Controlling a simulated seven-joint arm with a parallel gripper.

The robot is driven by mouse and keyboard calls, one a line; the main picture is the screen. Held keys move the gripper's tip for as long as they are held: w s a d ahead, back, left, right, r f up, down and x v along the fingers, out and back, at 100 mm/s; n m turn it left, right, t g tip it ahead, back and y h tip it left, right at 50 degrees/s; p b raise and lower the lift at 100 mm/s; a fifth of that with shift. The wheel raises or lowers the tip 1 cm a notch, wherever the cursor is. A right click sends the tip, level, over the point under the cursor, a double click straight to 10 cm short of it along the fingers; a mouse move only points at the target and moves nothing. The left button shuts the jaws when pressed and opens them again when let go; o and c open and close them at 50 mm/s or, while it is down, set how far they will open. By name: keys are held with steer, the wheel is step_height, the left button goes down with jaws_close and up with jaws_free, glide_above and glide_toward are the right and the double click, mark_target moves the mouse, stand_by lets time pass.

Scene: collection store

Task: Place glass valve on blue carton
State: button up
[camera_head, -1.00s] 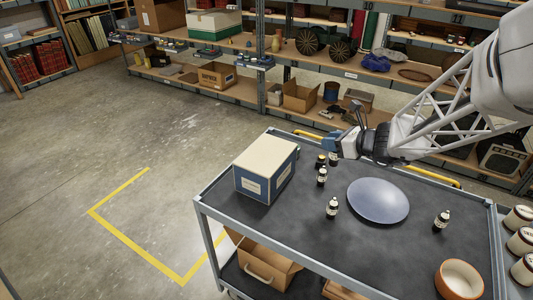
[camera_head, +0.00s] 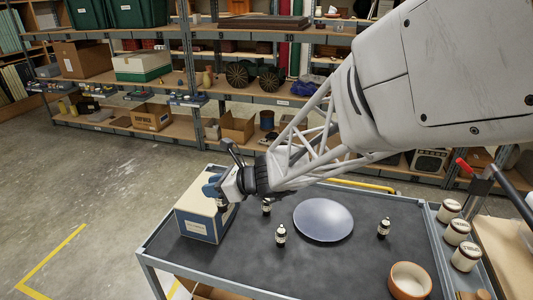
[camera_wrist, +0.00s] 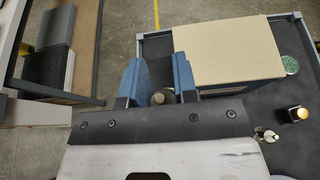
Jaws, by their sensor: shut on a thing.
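My gripper (camera_head: 214,190) has blue fingers. They are shut on a small upright thing, taken as the glass valve (camera_head: 222,205), with a dark top and pale label like a small bottle. In the wrist view its round greyish top (camera_wrist: 163,97) shows between the fingertips (camera_wrist: 162,84). The blue carton (camera_head: 199,229) stands on the cart's left end, with a cream top, blue sides and a white label. In the head view the gripper and valve overlap its top right part. In the wrist view the carton (camera_wrist: 226,48) lies just right of the fingers. Contact between valve and carton cannot be told.
On the dark cart top (camera_head: 330,265) stand small bottles (camera_head: 281,236), (camera_head: 384,228), (camera_head: 267,207), a round grey-blue plate (camera_head: 323,220) and a terracotta bowl (camera_head: 409,281). Labelled jars (camera_head: 457,232) line the right edge. Loaded shelves (camera_head: 190,127) stand behind.

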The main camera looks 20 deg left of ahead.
steer(key=shift+a, duration=0.1)
stand_by(0.3)
steer(key=w+a+f, duration=0.1)
steer(key=w+a, duration=1)
steer(key=shift+w+f, duration=0.2)
stand_by(0.3)
steer(key=shift+f, duration=1.8)
steer(key=o, duration=0.9)
steer(key=shift+f, duration=0.1)
